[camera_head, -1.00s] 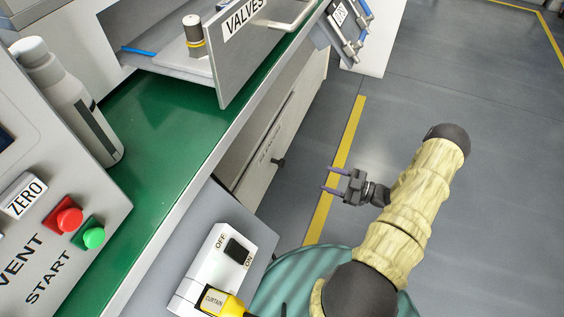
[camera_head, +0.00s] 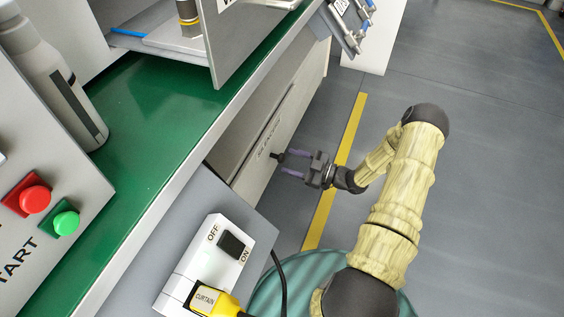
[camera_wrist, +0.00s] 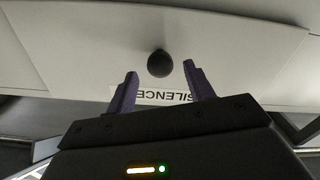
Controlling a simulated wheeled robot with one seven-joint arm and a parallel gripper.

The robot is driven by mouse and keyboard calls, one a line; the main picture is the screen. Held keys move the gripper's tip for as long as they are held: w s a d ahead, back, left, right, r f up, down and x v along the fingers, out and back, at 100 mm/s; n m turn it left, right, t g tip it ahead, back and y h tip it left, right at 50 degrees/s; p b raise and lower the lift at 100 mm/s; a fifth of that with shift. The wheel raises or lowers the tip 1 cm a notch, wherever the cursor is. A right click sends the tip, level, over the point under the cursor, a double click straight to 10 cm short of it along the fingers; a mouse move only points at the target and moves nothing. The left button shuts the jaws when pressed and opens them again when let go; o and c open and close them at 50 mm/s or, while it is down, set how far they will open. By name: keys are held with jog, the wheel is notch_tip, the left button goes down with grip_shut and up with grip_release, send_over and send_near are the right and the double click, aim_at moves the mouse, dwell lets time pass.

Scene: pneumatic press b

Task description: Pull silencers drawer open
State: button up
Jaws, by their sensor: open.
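The silencers drawer is a light grey front below the green bench, and its front panel fills much of the wrist view (camera_wrist: 80,50). It looks closed. Its round black knob (camera_wrist: 160,63) stands just ahead of my fingertips and between their lines. The knob also shows in the head view (camera_head: 276,156), small and dark. A white label reading "SILENCE..." (camera_wrist: 165,97) appears upside down and is partly hidden by my fingers. My gripper (camera_head: 286,162) is open and empty, its purple fingers pointing at the knob from a short distance.
The green bench (camera_head: 150,130) overhangs the drawer. A grey panel with an OFF/ON switch box (camera_head: 215,258) and a yellow CURTAIN plug (camera_head: 212,300) stands near the drawer. A dark cable hangs beside it. The grey floor (camera_head: 480,170) at right is clear.

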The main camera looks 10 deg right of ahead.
aim_at(284, 159)
jog(key=b+x, duration=0.1)
jog(key=x, duration=0.3)
jog(key=shift+a, duration=0.1)
grip_shut()
